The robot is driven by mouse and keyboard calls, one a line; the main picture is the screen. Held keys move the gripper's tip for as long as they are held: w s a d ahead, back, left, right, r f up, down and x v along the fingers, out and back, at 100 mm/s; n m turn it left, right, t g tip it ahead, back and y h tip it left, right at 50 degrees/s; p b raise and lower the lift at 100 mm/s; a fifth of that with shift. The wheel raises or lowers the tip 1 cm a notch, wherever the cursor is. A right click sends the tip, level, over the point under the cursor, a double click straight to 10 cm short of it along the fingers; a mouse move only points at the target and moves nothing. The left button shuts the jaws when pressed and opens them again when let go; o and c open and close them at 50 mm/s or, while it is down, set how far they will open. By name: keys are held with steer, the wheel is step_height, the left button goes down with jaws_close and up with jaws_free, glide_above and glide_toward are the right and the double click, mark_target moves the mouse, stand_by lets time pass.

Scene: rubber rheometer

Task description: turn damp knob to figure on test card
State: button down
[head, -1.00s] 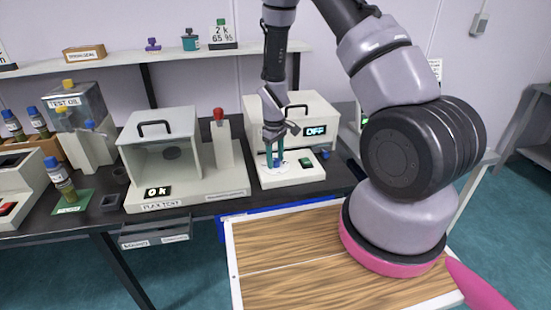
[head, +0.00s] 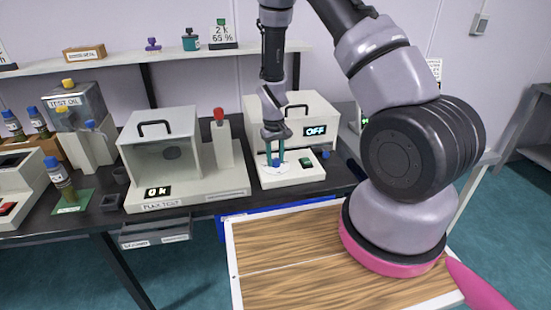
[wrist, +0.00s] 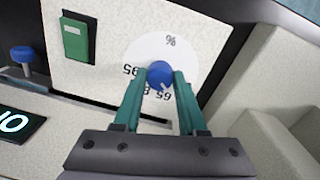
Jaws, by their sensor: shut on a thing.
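The damp knob is a small blue knob (wrist: 159,74) on a white dial (wrist: 150,50) marked with % and figures, on the front ledge of the white machine (head: 318,106). In the wrist view a pale mark on the knob points down and slightly right, toward the 65, which looks upside down. My gripper (wrist: 159,84) is shut on the knob, one green finger on each side; the fingers partly hide the dial figures. In the head view my gripper (head: 275,163) reaches down onto the dial. The test card (head: 222,32) on the shelf reads 2 k 65 %.
A green switch (head: 305,163) and another blue knob (head: 325,154) sit right of the dial. Left stands a clear-sided flex test box (head: 160,150) with a red-topped post (head: 220,140).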

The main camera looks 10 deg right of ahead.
mark_target(274, 160)
steer(key=m, duration=0.4)
steer(key=shift+m, duration=0.4)
stand_by(0.4)
steer(key=shift+c, duration=2.3)
jaws_free()
steer(key=shift+r, duration=0.1)
step_height(274, 160, up, 11)
steer(key=shift+a+f, duration=0.2)
steer(key=shift+w+r, duration=0.1)
